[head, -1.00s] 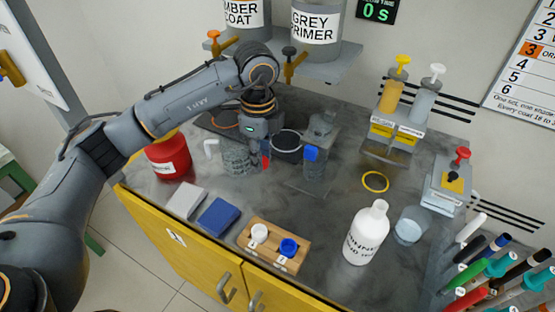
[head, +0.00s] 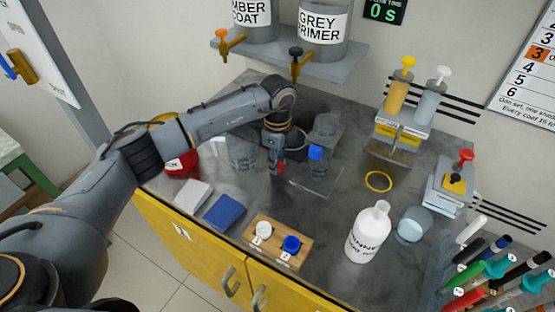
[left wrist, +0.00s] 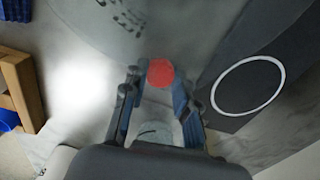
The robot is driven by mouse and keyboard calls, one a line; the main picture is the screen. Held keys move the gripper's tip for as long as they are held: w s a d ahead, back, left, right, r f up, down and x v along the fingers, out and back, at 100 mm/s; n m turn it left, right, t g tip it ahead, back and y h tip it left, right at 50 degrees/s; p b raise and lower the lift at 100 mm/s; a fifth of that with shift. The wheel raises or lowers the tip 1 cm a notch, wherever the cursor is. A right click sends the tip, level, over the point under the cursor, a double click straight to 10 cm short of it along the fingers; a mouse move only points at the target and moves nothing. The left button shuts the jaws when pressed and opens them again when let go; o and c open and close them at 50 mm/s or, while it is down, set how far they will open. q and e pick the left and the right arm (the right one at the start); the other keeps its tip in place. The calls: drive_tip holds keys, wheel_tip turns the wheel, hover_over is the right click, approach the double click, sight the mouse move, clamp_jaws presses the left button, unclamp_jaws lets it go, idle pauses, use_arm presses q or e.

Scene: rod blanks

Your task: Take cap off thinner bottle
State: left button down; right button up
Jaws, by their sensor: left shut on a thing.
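The white thinner bottle (head: 367,236) stands upright on the grey bench at the front right; no cap shows on its neck. My left gripper (head: 277,166) is over the back middle of the bench, well to the left of the bottle. It is shut on a small red round thing, which looks like a cap (head: 280,167). In the left wrist view, the red cap (left wrist: 160,73) sits between the fingertips (left wrist: 158,80). The bottle cannot be made out in that view. My right gripper is not in view.
A wooden holder (head: 277,244) bears a white and a blue cap. A blue-capped jar (head: 317,163) stands just right of my left gripper, a glass jar (head: 243,155) to its left. A glass cup (head: 414,226) is beside the bottle. A yellow ring (head: 378,181) lies on clear bench.

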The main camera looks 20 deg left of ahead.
use_arm(q)
drive_tip(key=shift+f, duration=0.15)
drive_tip(key=c, duration=1)
unclamp_jaws()
drive_tip(key=shift+c, duration=0.2)
